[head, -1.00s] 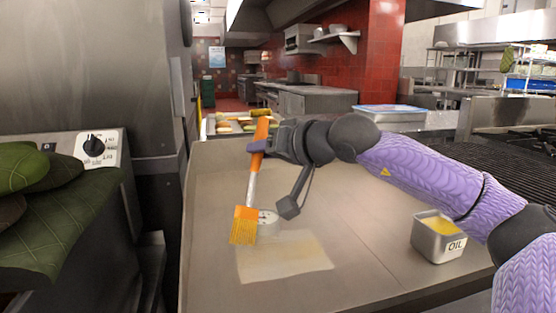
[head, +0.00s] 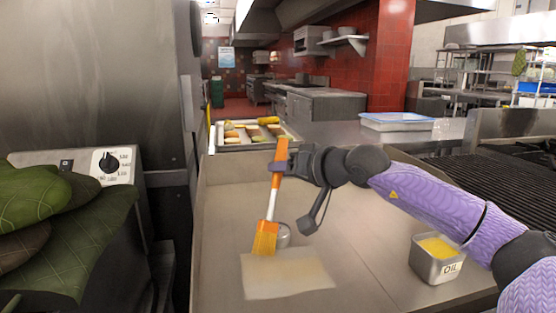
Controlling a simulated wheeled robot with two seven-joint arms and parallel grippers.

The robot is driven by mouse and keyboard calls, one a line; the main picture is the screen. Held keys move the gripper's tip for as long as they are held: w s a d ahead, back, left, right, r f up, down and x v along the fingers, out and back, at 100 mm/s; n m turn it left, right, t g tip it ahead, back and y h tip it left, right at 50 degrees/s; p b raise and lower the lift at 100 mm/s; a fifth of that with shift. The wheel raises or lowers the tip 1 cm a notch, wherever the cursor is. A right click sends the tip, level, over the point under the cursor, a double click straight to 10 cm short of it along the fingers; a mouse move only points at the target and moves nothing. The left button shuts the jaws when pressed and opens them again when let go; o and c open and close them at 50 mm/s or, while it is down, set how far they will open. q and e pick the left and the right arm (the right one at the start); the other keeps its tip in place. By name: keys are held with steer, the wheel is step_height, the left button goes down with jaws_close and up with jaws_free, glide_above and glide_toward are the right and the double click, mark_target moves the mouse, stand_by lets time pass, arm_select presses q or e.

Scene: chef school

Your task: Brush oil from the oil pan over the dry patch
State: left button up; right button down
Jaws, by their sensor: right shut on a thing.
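My right gripper (head: 289,164) is shut on the orange handle of a brush (head: 270,205). The brush hangs nearly upright, its yellow-orange bristles (head: 265,240) pointing down at the far left edge of the dry patch (head: 287,276). Whether the bristles touch the patch, I cannot tell. The dry patch is a pale, roughly rectangular area on the steel surface. My left gripper is not in view.
A tray of food (head: 255,139) lies beyond the far edge. A blue-rimmed container (head: 396,121) and a grill (head: 490,175) are to the right. Green quilted mitts (head: 70,235) lie at left.

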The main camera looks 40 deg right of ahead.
steer(key=s+d+b, duration=0.2)
steer(key=s+d, duration=0.3)
steer(key=d, duration=0.4)
step_height(320, 180, up, 6)
steer(key=p, duration=0.3)
steer(key=shift+s+p, duration=0.25)
steer(key=shift+p, duration=0.1)
stand_by(0.5)
step_height(320, 180, up, 3)
steer(key=shift+a+r+p, duration=0.1)
steer(key=shift+p, duration=1.05)
